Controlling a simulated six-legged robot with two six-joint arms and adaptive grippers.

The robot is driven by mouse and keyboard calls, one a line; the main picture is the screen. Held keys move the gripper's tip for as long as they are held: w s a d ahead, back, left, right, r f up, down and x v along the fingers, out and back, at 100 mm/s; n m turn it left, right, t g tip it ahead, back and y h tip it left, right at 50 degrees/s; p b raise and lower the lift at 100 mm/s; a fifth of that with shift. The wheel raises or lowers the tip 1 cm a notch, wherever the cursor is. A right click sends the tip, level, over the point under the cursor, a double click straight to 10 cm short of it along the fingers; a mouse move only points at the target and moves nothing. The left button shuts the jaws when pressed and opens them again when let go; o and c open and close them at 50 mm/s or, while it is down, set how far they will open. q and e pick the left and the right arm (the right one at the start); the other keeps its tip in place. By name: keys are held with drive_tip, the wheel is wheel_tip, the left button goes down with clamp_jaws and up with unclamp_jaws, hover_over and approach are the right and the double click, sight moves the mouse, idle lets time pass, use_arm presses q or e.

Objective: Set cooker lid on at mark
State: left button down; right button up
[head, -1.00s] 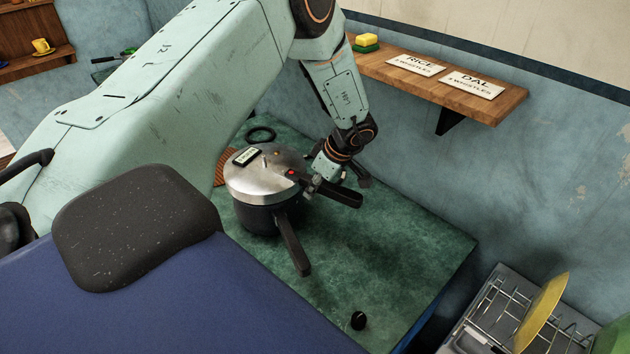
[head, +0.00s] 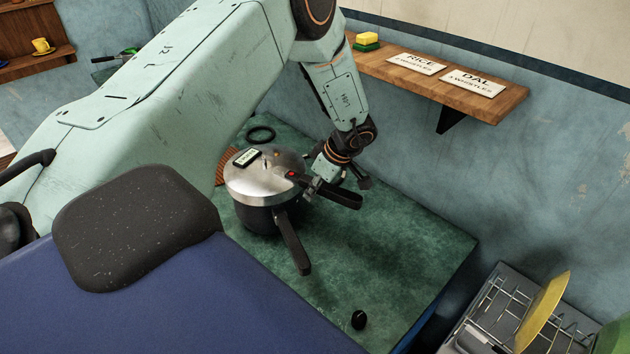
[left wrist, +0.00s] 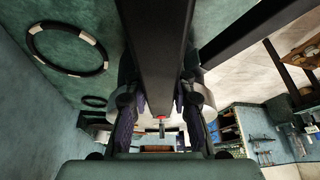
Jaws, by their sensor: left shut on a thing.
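The steel cooker lid (head: 262,180) sits on or just over the dark pressure cooker pot (head: 258,220); any gap is too small to tell. A pale label and a red spot show on the lid. Its black handle (head: 342,196) points right, while the pot's black handle (head: 292,245) points to the front, so the two are at an angle. My left gripper (head: 318,186) is shut on the lid handle near its root. In the left wrist view the fingers clasp the handle (left wrist: 156,45) from both sides. The mark is not clear. My right gripper is not seen.
The green worktop (head: 400,240) is clear right of the cooker. A black ring (head: 261,134) lies behind the cooker. A wooden shelf (head: 480,105) with cards and a dish rack (head: 520,310) stand right.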

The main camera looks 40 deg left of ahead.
use_arm(q)
drive_tip(key=shift+f+b, duration=0.6)
drive_tip(key=shift+f, duration=0.35)
drive_tip(key=c, duration=1.1)
unclamp_jaws()
drive_tip(key=shift+o, duration=0.2)
drive_tip(key=v, duration=1.2)
drive_tip(key=shift+d, duration=0.1)
